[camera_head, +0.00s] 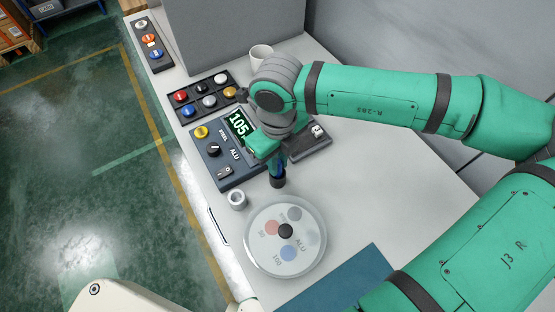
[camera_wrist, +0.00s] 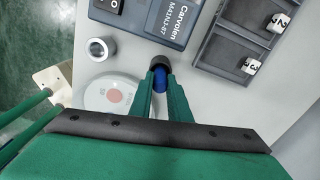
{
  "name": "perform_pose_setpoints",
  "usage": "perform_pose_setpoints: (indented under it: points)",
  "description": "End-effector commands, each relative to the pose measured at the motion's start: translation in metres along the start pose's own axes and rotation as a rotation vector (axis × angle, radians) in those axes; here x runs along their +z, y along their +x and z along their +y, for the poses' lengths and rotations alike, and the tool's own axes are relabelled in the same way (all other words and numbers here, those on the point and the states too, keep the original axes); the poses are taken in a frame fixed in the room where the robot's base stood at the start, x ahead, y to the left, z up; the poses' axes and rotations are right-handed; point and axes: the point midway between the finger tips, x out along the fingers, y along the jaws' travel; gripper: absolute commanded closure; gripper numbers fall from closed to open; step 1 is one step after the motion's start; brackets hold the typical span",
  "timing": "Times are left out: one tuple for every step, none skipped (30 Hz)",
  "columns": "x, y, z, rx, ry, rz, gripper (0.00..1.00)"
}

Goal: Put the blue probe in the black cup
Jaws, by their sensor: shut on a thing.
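The blue probe (camera_head: 276,170) is between the fingers of my gripper (camera_head: 274,163), which is shut on it. It also shows as a strip of blue (camera_wrist: 159,82) between the fingertips in the wrist view. The black cup (camera_head: 277,182) is a small dark cylinder directly below my fingertips, on the grey table. In the wrist view the cup (camera_wrist: 160,61) shows just beyond the fingertips, against the probe's blue end. The probe lines up with the cup and meets it in both views. My fingers hide most of the probe, and I cannot tell how deep it sits.
A meter (camera_head: 211,169) reading 105 stands left of my gripper. A metal ring (camera_head: 237,199) and a round disc plate (camera_head: 263,262) are in front. A compartment tray (camera_head: 312,147) with labelled pieces is behind right. A white mug (camera_head: 261,53) is farther back.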

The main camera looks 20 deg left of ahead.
Motion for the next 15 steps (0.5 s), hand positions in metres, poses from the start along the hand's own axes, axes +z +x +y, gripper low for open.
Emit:
perform_pose_setpoints:
  points:
    - [0.0, 0.0009, 0.0, 0.0, 0.0, 0.0, 1.0]
    - [0.0, 0.0017, 0.0, 0.0, 0.0, 0.0, 1.0]
    - [0.0001, 0.0027, -0.0001, 0.0, 0.0, 0.0, 1.0]
    - [0.0002, 0.0035, -0.0001, 0.0, 0.0, -0.001, 1.0]
    - [0.0002, 0.0042, -0.0001, 0.0, 0.0, -0.001, 1.0]
    - [0.0002, 0.0052, -0.0002, 0.0, 0.0, -0.001, 1.0]
    - [0.0003, 0.0052, -0.0003, -0.001, 0.0, -0.001, 0.79]
    - [0.0003, 0.005, -0.0003, -0.001, 0.0, -0.001, 0.72]
    - [0.0002, 0.005, -0.0003, -0.001, 0.0, -0.001, 0.65]
    - [0.0002, 0.005, -0.0002, -0.001, 0.0, -0.001, 0.65]
    - [0.0002, 0.005, -0.0003, -0.001, 0.0, -0.001, 0.65]
    - [0.0002, 0.005, -0.0003, -0.001, 0.0, -0.001, 0.65]
    - [0.0002, 0.005, -0.0002, 0.0, 0.0, -0.001, 0.65]
    - [0.0002, 0.005, -0.0002, 0.0, 0.0, -0.001, 0.65]
    - [0.0001, 0.0049, -0.0002, 0.0, 0.0, 0.0, 0.65]
